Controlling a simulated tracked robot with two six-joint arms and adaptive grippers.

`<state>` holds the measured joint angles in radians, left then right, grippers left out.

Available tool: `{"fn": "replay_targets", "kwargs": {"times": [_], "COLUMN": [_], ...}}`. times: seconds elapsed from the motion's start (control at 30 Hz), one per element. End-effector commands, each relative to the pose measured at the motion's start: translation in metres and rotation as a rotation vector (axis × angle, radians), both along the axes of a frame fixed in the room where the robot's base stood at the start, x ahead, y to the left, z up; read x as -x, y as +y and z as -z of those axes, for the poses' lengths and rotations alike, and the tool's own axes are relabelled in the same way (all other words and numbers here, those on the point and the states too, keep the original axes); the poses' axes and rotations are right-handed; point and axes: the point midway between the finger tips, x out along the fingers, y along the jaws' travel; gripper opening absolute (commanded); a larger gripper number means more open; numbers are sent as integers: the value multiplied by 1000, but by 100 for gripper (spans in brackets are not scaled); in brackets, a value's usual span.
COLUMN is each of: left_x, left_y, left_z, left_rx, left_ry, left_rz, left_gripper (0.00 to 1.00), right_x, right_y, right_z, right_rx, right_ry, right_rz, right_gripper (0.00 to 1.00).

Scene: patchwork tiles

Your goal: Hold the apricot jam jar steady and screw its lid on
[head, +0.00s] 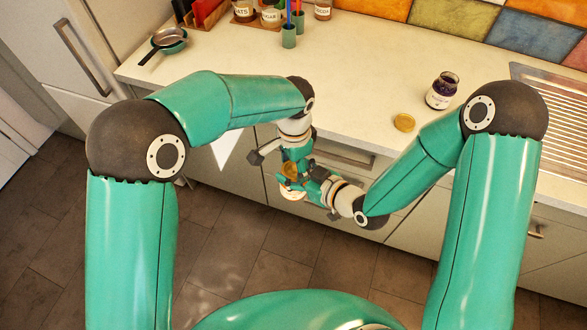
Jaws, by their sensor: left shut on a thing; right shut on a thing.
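The apricot jam jar (292,193) is held in the air in front of the counter, mostly hidden by the grippers; a pale part of it shows low down. A golden-orange patch just above it looks like its lid (290,169). My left gripper (290,164) reaches down from above and is shut on the lid. My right gripper (301,184) comes in from the right, lower down, and is shut on the jar. The two grippers are very close together. I cannot tell whether the lid sits level or touches the rim.
A dark jam jar (442,92) without a lid stands on the counter (350,85), with a loose gold lid (404,122) near the front edge. A pan on a green bowl (170,40), canisters (270,14) and a green cup (289,37) stand behind. The counter's middle is clear.

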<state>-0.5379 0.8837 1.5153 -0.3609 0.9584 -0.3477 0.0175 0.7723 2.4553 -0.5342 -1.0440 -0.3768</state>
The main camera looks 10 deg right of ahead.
Motion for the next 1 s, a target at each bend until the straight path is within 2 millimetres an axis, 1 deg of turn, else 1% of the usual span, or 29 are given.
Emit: {"fn": "replay_targets", "kwargs": {"times": [0.03,0.17,0.2,0.53,0.67,0.8,0.9,1.0], "left_x": [-1,-2,-1,-1,-1,-2,-1,-1], "left_y": [4,4,3,2,1,1,1,1], "left_z": [1,1,1,-3,-16,-34,-42,-45], "left_rx": [-7,-6,-6,-2,-1,-1,-2,-2], "left_ry": [-1,-1,-1,-2,-4,-4,-2,-1], "left_rz": [2,0,0,-2,-2,-3,-3,-3], "left_gripper": [62,84,86,86,86,86,86,86], "right_x": [0,0,0,-1,-1,-1,-1,-1], "right_y": [-1,-1,-1,-1,-1,-1,-1,0], "right_z": [-1,-1,-1,-1,-1,-1,-1,-1], "right_rx": [1,1,0,-1,-1,-1,-1,-1], "right_ry": [-2,-2,-2,-3,-3,-3,-3,-3], "right_rz": [4,4,3,2,2,1,1,1], "right_gripper": [0,0,0,0,0,0,0,0]}}
